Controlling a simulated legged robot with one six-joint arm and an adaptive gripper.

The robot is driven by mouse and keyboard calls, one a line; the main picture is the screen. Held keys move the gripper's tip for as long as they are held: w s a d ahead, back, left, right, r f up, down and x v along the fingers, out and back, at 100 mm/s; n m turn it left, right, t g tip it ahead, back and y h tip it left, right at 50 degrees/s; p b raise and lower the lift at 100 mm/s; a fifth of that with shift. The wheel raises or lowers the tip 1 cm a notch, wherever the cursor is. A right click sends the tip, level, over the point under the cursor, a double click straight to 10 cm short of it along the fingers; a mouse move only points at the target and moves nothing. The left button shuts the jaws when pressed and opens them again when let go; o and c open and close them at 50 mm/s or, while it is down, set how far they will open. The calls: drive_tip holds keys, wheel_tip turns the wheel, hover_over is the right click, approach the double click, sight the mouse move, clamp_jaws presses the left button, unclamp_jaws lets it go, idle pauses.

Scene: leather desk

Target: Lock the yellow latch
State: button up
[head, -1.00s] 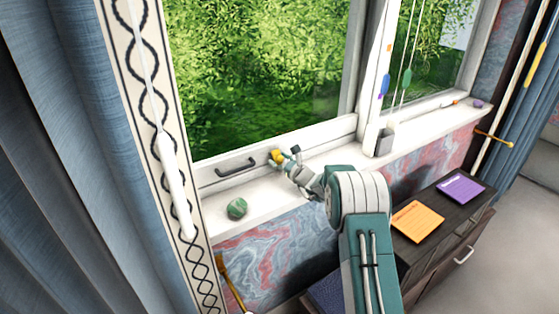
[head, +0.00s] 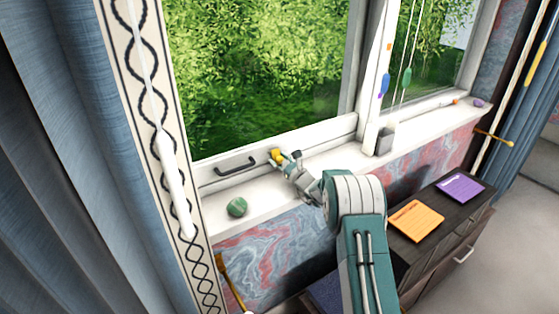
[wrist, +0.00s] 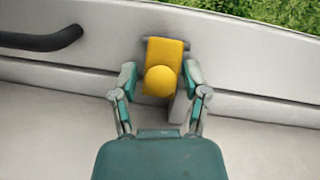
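The yellow latch (wrist: 161,66) is on the white lower window frame, with a round yellow knob facing me in the wrist view. In the head view the yellow latch (head: 276,155) shows small beside my gripper. My gripper (wrist: 160,82) is open, with one finger on each side of the knob. A gap shows between the left finger and the knob; the right finger is close to it, and I cannot tell if it touches. In the head view my gripper (head: 286,163) reaches the frame from the lower right.
A dark handle (head: 237,165) is on the frame left of the latch. A green striped round object (head: 237,207) and a grey box (head: 385,140) sit on the white sill (head: 262,200). A dark cabinet (head: 445,215) stands below at the right.

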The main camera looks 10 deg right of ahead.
idle(0.3)
drive_tip(key=v, duration=1.2)
drive_tip(key=shift+a, duration=0.1)
drive_tip(key=shift+w+a+r+g+h, duration=0.15)
drive_tip(key=shift+r+g+h, duration=0.25)
drive_tip(key=shift+r, duration=0.35)
drive_tip(key=x, duration=1)
drive_tip(key=shift+w+a+f, duration=0.1)
drive_tip(key=shift+w+a, duration=0.05)
drive_tip(key=shift+w, duration=0.25)
drive_tip(key=shift+c, duration=0.3)
drive_tip(key=c, duration=0.8)
